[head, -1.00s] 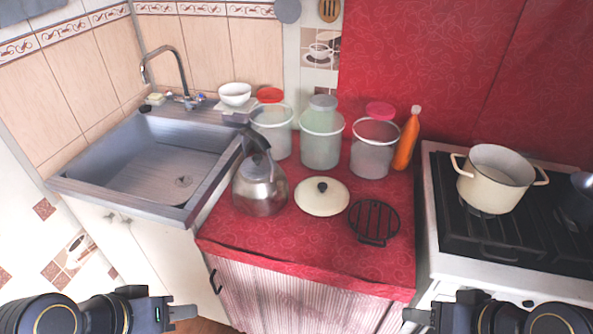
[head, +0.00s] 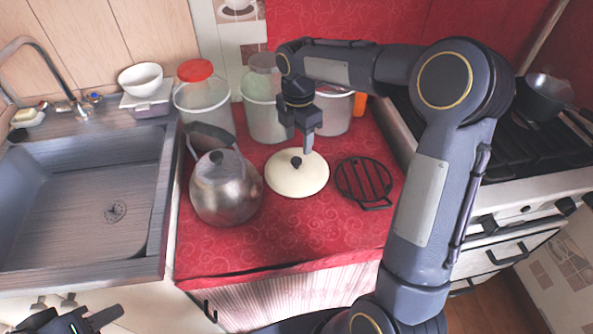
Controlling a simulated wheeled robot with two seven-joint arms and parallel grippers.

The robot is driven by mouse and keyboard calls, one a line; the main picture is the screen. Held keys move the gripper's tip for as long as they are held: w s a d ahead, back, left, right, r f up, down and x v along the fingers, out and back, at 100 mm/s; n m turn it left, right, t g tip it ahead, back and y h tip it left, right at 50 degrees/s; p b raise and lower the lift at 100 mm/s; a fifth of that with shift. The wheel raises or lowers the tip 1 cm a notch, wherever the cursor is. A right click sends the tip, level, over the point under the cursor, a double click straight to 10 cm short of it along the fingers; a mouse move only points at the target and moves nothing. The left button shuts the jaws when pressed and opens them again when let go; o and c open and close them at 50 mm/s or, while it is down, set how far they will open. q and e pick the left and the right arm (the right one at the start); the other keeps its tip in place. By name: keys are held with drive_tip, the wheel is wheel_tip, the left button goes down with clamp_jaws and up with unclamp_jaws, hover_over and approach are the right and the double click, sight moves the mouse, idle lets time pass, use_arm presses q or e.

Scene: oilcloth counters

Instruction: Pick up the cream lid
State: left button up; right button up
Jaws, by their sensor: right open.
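The cream lid (head: 296,180), round with a dark knob (head: 296,162), lies flat on the red oilcloth counter (head: 240,245). My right gripper (head: 300,148) points down over the lid, its open fingers close around or just above the knob. I cannot tell whether they touch the knob. Part of the lid's far edge is hidden behind the gripper. My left gripper (head: 98,316) is low at the bottom left, away from the lid; its jaw state is unclear.
A steel kettle (head: 226,187) stands just left of the lid, and a black trivet (head: 364,181) lies just right. A sink (head: 80,190) is at left, a stove (head: 487,135) at right. The counter's front is clear.

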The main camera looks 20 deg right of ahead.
sight(296, 160)
drive_tip(key=f, duration=0.7)
drive_tip(key=shift+w+a+f, duration=0.1)
drive_tip(key=shift+w+a, duration=0.05)
drive_tip(key=shift+w, duration=0.1)
drive_tip(key=shift+c, duration=0.2)
clamp_jaws()
